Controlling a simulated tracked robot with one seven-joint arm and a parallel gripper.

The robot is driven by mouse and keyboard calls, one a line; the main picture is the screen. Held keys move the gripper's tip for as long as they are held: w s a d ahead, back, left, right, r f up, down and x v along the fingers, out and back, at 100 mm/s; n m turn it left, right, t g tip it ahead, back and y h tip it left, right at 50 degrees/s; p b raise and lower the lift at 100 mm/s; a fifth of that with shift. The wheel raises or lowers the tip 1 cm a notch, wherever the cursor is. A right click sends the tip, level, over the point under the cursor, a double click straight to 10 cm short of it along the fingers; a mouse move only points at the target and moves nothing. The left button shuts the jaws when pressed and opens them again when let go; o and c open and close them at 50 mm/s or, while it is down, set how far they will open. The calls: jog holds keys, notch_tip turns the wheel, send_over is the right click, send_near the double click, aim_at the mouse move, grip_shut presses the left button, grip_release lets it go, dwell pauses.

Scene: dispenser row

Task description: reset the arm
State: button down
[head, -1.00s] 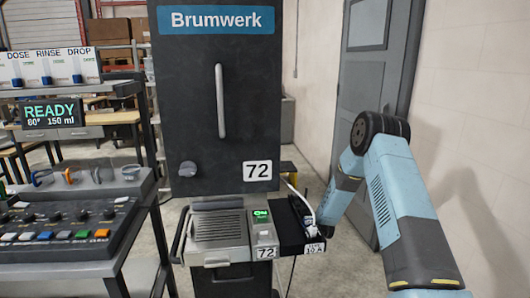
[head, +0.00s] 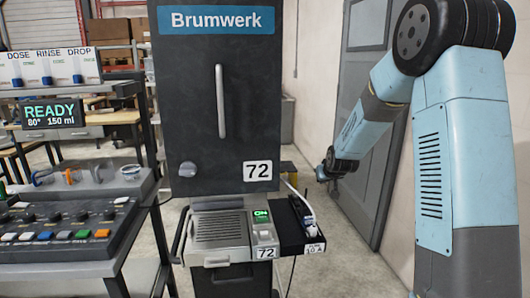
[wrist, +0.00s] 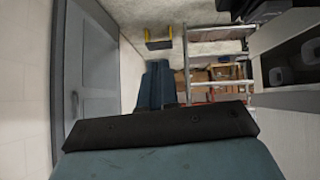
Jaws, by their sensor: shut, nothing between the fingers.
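My arm shows at the right in the head view. Its elbow is raised high and its forearm slopes down to the left. My gripper (head: 323,173) is at the dark end of the arm, in the air to the right of the tall dark Brumwerk cabinet (head: 217,110). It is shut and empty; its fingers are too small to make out. It is apart from the small black side tray (head: 295,238) below it.
A grey unit with a lit green switch (head: 261,215) stands below the cabinet. A control panel (head: 60,225) and a READY display (head: 52,114) are at the left. A grey door (head: 365,125) and pale wall are behind my arm. The wrist view also shows the door (wrist: 90,75).

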jog(key=s+d+r+g, duration=0.1)
jog(key=s+r, duration=0.7)
jog(key=s, duration=0.2)
jog(key=s+r+g, duration=0.1)
jog(key=s+r, duration=0.6)
jog(key=s, duration=0.3)
jog(key=s+d+r+m+g, duration=0.1)
jog(key=s+r+m, duration=0.1)
jog(key=s, duration=2.3)
jog(key=shift+r+g+h, duration=0.3)
jog(key=shift+g, duration=0.1)
